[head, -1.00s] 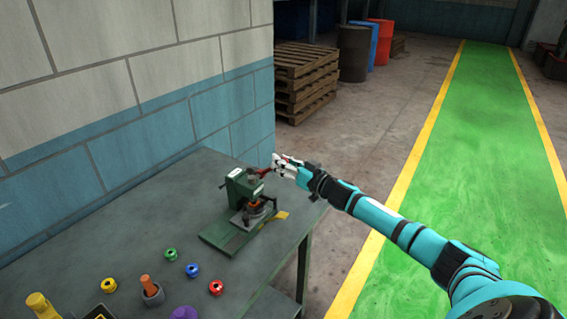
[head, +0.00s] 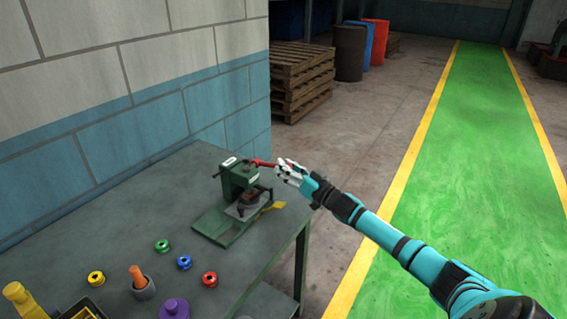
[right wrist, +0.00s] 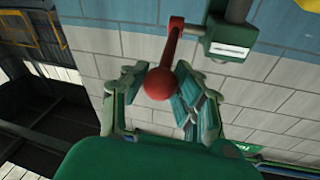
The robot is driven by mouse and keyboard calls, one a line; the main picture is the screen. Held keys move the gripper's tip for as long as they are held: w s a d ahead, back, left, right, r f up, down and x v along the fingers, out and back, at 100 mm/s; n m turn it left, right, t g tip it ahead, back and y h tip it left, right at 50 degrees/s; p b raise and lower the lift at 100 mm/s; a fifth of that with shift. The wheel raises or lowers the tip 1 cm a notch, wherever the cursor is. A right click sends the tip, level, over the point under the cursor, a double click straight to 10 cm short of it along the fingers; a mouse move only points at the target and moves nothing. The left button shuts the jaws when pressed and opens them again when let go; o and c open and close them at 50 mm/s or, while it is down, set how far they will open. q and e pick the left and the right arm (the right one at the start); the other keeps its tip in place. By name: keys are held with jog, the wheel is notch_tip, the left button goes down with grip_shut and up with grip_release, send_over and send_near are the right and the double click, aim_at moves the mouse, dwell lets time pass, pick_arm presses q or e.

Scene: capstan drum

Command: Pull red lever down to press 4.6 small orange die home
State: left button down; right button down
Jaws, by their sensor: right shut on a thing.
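The green press (head: 240,180) stands near the right edge of the table. Its red lever (head: 264,163) sticks out to the right, roughly level. My right gripper (head: 283,167) is at the lever's outer end, beyond the table edge. In the right wrist view the lever's red ball knob (right wrist: 160,83) sits between the fingers, which are shut on it. A small brownish-orange piece (head: 250,196), likely the die, shows under the press head. It is partly hidden, and how deep it sits cannot be told. My left gripper is not in view.
Green (head: 162,246), blue (head: 184,262), red (head: 209,279) and yellow (head: 96,278) ring pieces lie on the table (head: 110,225). A grey holder (head: 144,289) with an orange handle and a purple knob (head: 174,308) stand in front. A wall borders the left; the aisle is clear.

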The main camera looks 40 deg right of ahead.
jog(key=shift+s+f+b, duration=0.2)
jog(key=shift+f+b, duration=0.85)
jog(key=shift+f, duration=1.9)
jog(key=c, duration=1.4)
grip_release()
jog(key=o, duration=0.5)
jog(key=shift+d, duration=0.1)
jog(key=shift+c, duration=0.2)
jog(key=shift+r, duration=0.3)
jog(key=v, duration=1.2)
